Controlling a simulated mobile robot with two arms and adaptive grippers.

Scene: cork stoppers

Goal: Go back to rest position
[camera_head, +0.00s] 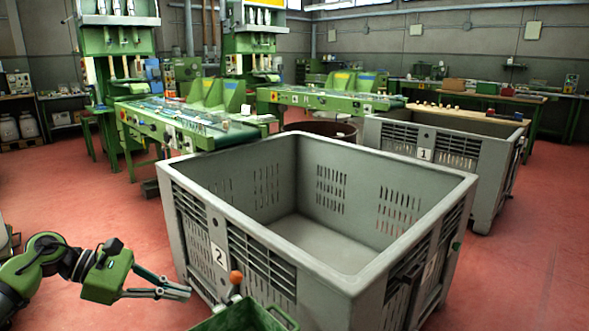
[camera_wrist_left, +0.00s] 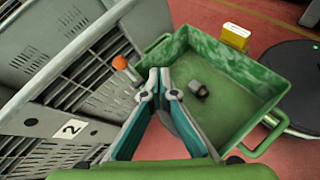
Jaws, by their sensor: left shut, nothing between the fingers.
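My left gripper (camera_head: 187,291) is at the lower left of the head view, in front of the near grey crate and beside the green tray. Its fingers are shut with nothing between them. In the left wrist view the left gripper (camera_wrist_left: 160,84) shows its closed fingertips over the green tray (camera_wrist_left: 272,92). My right gripper is in neither view.
A large grey crate marked 2 (camera_head: 330,262) stands empty close ahead. A second crate marked 1 (camera_head: 487,179) stands behind it. The tray holds a small dark piece (camera_wrist_left: 198,90). An orange knob (camera_wrist_left: 120,62) stands beside the tray. Red floor lies open at left.

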